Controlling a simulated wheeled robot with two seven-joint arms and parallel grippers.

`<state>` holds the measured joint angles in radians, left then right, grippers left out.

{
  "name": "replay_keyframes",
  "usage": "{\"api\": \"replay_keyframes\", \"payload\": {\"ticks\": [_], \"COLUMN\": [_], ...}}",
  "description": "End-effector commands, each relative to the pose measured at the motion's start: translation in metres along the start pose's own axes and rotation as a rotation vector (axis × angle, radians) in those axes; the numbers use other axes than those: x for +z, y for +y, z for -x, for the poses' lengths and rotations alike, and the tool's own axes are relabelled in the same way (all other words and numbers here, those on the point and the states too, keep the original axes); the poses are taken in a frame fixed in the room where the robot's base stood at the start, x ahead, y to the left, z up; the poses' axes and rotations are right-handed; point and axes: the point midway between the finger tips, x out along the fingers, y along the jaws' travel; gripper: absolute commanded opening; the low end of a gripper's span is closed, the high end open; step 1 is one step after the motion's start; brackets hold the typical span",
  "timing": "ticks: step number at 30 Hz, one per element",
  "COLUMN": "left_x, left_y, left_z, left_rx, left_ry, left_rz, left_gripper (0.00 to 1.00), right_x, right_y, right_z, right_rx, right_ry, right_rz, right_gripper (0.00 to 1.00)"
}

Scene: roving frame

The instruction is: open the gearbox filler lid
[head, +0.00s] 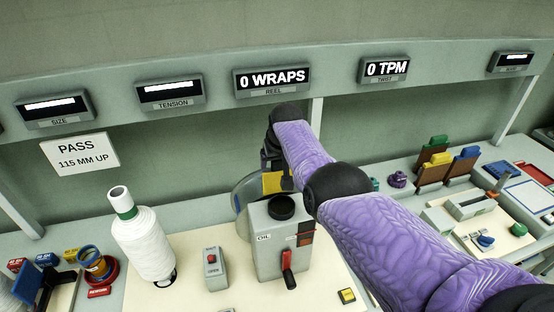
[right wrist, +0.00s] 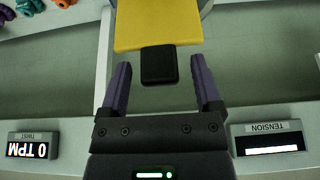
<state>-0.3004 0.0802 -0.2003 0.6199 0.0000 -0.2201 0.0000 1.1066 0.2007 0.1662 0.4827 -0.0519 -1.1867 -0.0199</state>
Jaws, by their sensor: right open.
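The gearbox is a grey box (head: 272,240) marked OIL, in the lower middle of the head view. In the right wrist view the right gripper (right wrist: 160,72) is open, one finger on each side of a black tab (right wrist: 158,65) on a yellow panel (right wrist: 157,24). My left gripper is not in view.
A white thread cone (head: 148,240) and a small grey switch box (head: 215,268) stand left of the gearbox. A grey disc (head: 243,190) is behind it. Coloured card racks (head: 440,160) are at the right. Displays line the beam above.

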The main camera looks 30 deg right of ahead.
Motion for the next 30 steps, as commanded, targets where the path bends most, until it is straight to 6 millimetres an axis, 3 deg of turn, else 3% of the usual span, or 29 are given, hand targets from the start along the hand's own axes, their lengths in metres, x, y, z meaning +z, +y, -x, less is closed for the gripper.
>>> {"api": "replay_keyframes", "payload": {"ticks": [5,9,21,30], "left_x": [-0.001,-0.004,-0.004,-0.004], "left_y": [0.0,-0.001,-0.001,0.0], "left_z": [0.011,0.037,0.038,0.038], "left_rx": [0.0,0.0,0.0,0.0], "left_ry": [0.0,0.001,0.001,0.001], "left_rz": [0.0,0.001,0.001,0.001], "left_gripper": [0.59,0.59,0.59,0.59], "right_x": [-0.001,-0.002,0.0,0.0], "right_y": [0.0,0.0,0.0,0.0], "right_z": [0.01,0.035,0.095,0.099], "right_rx": [0.0,0.001,0.0,0.0], "right_ry": [-0.001,0.0,0.002,0.0], "right_rz": [0.0,0.001,0.001,0.0], "right_gripper": [0.82,0.82,0.82,0.82]}}
